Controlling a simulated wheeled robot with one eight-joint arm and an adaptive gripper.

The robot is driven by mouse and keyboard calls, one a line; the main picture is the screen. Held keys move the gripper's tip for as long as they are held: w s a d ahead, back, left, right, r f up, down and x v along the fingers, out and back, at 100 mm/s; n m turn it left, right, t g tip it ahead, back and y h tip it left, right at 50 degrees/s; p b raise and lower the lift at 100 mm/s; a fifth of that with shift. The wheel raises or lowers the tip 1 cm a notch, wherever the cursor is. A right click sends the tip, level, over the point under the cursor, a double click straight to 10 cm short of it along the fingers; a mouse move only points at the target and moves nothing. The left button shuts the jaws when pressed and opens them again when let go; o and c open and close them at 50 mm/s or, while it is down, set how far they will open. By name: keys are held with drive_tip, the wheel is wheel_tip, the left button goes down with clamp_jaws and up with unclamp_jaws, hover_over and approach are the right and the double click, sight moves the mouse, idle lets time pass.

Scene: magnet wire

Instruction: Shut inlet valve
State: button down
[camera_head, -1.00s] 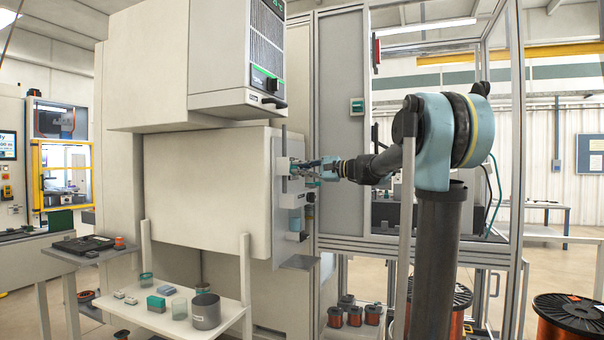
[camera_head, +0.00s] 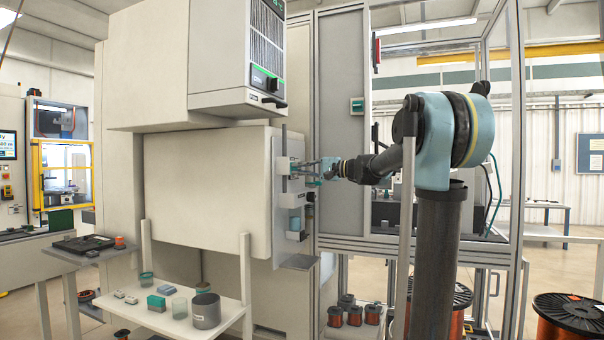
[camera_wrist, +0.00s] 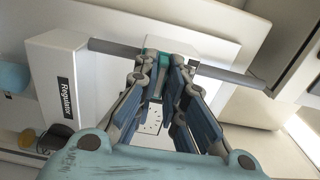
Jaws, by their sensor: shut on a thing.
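A small teal part, apparently the inlet valve's handle (camera_wrist: 152,64), sits on a grey pipe (camera_wrist: 112,47) in the wrist view. My gripper (camera_wrist: 164,66) is shut on it, and the fingertips hide part of it. In the head view my gripper (camera_head: 297,168) reaches left to the fittings on the side of the pale machine cabinet (camera_head: 205,190). The handle is too small there to tell its angle.
A white box labelled Regulator (camera_wrist: 58,95) stands left of the fingers in the wrist view. Below the cabinet, a white shelf (camera_head: 235,312) holds cups and small boxes.

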drive_tip(key=shift+s+f, duration=0.15)
drive_tip(key=c, duration=1.7)
unclamp_jaws()
drive_tip(key=shift+o, duration=0.2)
drive_tip(key=v, duration=1.1)
drive_tip(key=shift+d, duration=0.45)
